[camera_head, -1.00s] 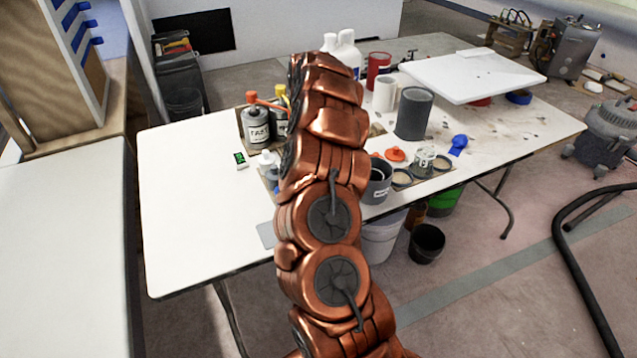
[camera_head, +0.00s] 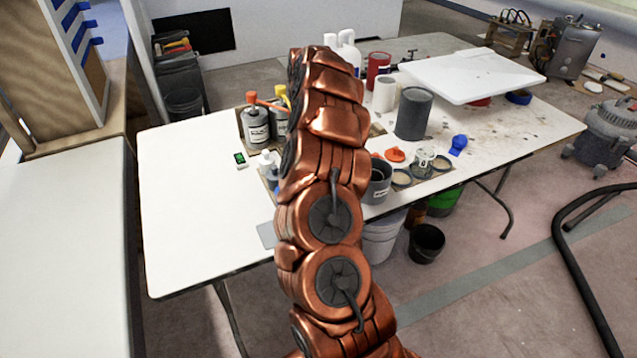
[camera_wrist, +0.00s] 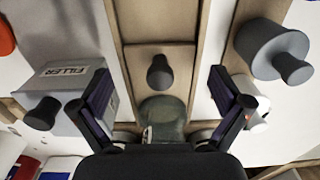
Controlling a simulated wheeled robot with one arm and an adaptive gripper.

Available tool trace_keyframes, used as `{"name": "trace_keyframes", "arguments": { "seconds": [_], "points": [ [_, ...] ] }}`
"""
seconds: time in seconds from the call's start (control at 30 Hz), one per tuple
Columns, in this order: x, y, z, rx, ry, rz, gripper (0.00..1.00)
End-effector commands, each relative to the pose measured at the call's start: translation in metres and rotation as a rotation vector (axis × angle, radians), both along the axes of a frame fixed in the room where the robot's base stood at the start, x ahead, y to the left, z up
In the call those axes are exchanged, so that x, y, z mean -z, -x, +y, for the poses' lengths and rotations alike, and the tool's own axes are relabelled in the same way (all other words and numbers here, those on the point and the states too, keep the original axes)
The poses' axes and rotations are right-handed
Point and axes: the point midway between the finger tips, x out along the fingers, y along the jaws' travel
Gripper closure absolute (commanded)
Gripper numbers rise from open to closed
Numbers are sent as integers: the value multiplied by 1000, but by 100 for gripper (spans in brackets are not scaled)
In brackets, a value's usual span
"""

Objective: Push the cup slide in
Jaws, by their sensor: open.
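In the wrist view, a tan board with a dark round knob (camera_wrist: 160,73) lies between two long pale wooden rails; it looks like the cup slide (camera_wrist: 140,58). A greenish, see-through cup-like round thing (camera_wrist: 162,108) sits just below the knob, partly hidden by my gripper body. My gripper (camera_wrist: 159,76) is open, one dark finger on each side of the knob. In the head view my arm hides the gripper and the slide.
A grey box marked FILLER (camera_wrist: 75,90) stands left of the rails, and a grey cylinder with a dark knob (camera_wrist: 270,48) stands right, both close to my fingers. In the head view, cans, cups and bottles crowd the white table (camera_head: 190,220); its front left is mostly clear.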

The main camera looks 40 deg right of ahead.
Motion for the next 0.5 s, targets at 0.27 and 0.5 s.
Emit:
{"name": "trace_keyframes", "arguments": {
  "seconds": [0.27,0.5],
  "points": [
    [-19,0,0,0,1,-2,0],
    [-34,0,0,0,1,-2,0]
  ]
}}
